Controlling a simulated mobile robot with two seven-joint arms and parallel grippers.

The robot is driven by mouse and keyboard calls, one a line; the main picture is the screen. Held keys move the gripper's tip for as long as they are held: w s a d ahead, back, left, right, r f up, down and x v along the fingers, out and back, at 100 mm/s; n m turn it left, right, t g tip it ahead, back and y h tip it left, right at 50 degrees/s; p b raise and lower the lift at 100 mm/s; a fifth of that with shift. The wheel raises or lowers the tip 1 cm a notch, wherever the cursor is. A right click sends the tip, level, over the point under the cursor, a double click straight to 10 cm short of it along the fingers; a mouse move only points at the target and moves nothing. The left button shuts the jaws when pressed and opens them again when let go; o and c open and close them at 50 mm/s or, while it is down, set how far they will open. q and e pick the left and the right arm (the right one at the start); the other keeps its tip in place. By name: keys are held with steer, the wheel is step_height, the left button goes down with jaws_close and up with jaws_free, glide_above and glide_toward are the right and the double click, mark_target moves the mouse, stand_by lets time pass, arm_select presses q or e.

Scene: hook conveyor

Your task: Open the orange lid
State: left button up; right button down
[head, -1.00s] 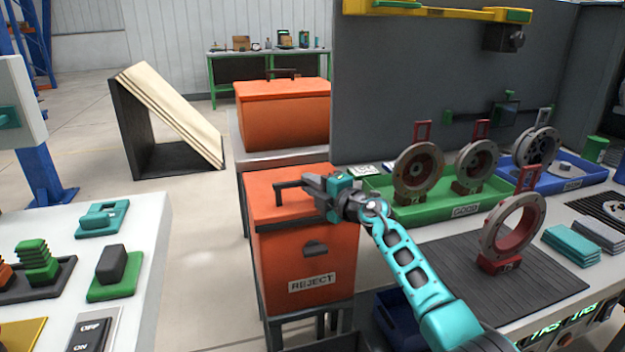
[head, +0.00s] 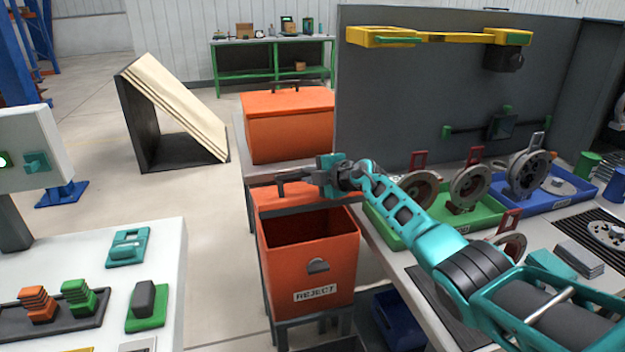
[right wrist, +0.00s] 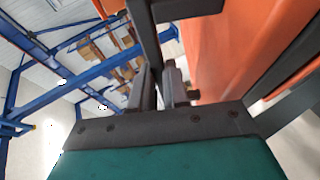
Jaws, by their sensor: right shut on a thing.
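The orange REJECT bin (head: 325,268) stands with its dark inside showing at the top. Its orange lid (head: 277,198) is raised at the back of the opening, partly hidden behind my right gripper and arm. My right gripper (head: 318,178) is shut on the lid's dark bar handle (head: 288,175). In the right wrist view, the dark handle (right wrist: 147,40) runs up between the fingers, beside a large orange surface (right wrist: 225,50). My left gripper is not in view.
A second orange box (head: 290,130) with a closed top stands behind. On the right, a bench holds a green tray (head: 480,222) and a blue tray (head: 575,197) with ring-shaped parts. A white control table (head: 160,285) is at left; floor between is clear.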

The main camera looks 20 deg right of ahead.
steer(key=shift+w+d+r+g+b, duration=0.15)
steer(key=shift+w+r+g+b, duration=0.35)
steer(key=shift+w+r+b, duration=0.45)
steer(key=w+r+b, duration=0.2)
steer(key=b, duration=0.1)
steer(key=shift+r+b, duration=0.1)
steer(key=shift+b, duration=0.3)
steer(key=c, duration=1.1)
jaws_free()
